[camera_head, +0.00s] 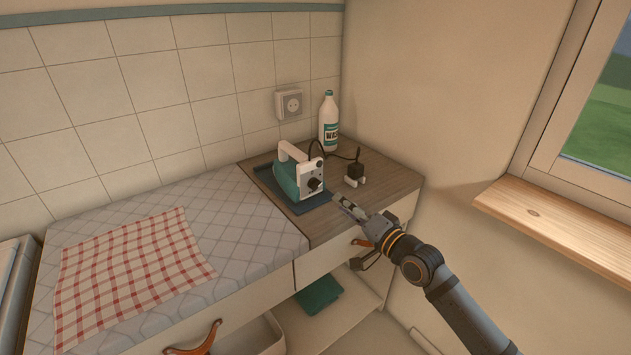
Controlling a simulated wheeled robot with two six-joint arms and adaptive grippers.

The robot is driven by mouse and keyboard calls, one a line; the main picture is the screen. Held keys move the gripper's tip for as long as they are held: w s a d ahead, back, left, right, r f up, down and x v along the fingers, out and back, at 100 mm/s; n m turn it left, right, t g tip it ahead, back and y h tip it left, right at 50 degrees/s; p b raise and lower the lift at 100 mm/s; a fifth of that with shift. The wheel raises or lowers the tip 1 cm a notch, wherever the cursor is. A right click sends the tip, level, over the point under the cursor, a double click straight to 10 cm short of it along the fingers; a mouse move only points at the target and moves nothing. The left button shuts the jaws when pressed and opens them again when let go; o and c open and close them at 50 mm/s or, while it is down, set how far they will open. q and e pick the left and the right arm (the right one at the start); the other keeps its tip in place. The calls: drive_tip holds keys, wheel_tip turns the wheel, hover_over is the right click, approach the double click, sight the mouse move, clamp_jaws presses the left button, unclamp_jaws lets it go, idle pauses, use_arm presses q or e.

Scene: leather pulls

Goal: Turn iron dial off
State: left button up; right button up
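The iron (298,174), teal and white, stands on a dark blue mat (268,180) on the wooden countertop. Its black dial (315,184) is on the white end that faces me; the dial's exact setting is too small to read. My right gripper (340,198) is at the counter's front edge, just right of and a little below the dial, apart from it. Its fingers are small in view and I see nothing held, but I cannot tell how far they are parted. My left gripper is not in view.
A white bottle (328,122) stands behind, near a wall socket (289,104). A checked cloth (128,270) lies on the padded top at left. A window sill (560,225) juts out at right.

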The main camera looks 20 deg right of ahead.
sight(319, 186)
drive_tip(key=b+x, duration=0.1)
drive_tip(key=x, duration=0.2)
drive_tip(key=shift+w+a+r, duration=0.15)
drive_tip(key=shift+w+a, duration=0.05)
drive_tip(key=x, duration=0.5)
drive_tip(key=shift+w, duration=0.1)
drive_tip(key=shift+w+a, duration=0.15)
drive_tip(key=shift+w, duration=0.2)
drive_tip(key=shift+w+a, duration=0.1)
drive_tip(key=shift+w, duration=0.3)
drive_tip(key=shift+c, duration=0.7)
clamp_jaws()
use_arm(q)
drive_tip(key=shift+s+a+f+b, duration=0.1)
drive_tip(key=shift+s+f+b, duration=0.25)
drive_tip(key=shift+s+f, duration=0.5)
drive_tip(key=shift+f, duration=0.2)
